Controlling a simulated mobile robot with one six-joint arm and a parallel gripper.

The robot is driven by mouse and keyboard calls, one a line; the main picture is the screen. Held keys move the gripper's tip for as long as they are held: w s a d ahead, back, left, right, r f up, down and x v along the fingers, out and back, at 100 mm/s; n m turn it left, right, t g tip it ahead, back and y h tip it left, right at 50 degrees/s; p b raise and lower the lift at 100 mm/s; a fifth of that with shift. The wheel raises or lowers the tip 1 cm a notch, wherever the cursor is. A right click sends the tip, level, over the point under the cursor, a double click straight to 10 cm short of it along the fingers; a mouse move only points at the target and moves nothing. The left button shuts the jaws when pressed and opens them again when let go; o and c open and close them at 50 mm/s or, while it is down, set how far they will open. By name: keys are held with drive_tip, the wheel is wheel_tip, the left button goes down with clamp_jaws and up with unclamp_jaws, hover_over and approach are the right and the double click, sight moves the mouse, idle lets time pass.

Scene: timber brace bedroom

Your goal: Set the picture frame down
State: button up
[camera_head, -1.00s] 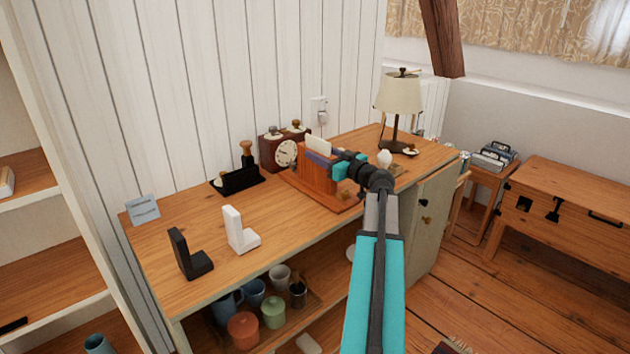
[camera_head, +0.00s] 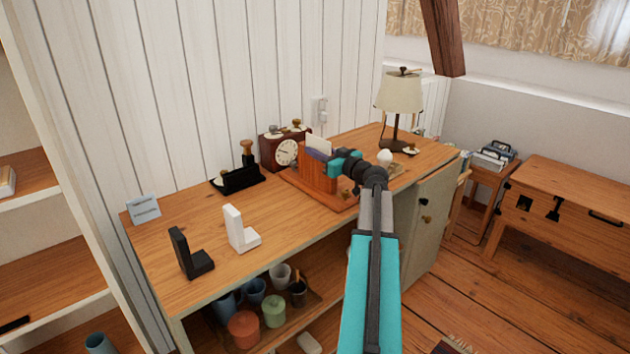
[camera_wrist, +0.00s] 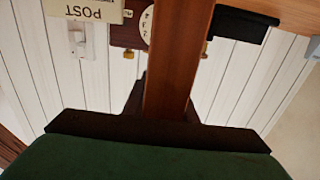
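The picture frame seems to be the upright reddish-brown wooden panel (camera_head: 316,177) on the desk, beside the clock. Its picture face does not show. In the wrist view it appears edge-on as a wooden bar (camera_wrist: 180,60). My gripper (camera_head: 343,165) is at its right edge. In the wrist view, dark fingers (camera_wrist: 166,108) lie against both sides of the bar, with no clear gap. The panel's lower end is over a flat wooden board (camera_head: 330,198); I cannot tell whether it touches.
A red-brown clock (camera_head: 286,152) and a black stamp holder (camera_head: 238,178) stand behind and left. A lamp (camera_head: 398,95) is at the right. White (camera_head: 238,229) and black (camera_head: 188,254) bookends stand on the front left of the desk (camera_head: 160,270). The middle left is clear.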

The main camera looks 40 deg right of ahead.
clamp_jaws()
idle(0.9)
drive_tip(key=shift+r, duration=0.15)
drive_tip(key=shift+r, duration=0.2)
drive_tip(key=shift+r, duration=4.8)
drive_tip(key=shift+r+p, duration=0.2)
drive_tip(key=shift+p, duration=0.1)
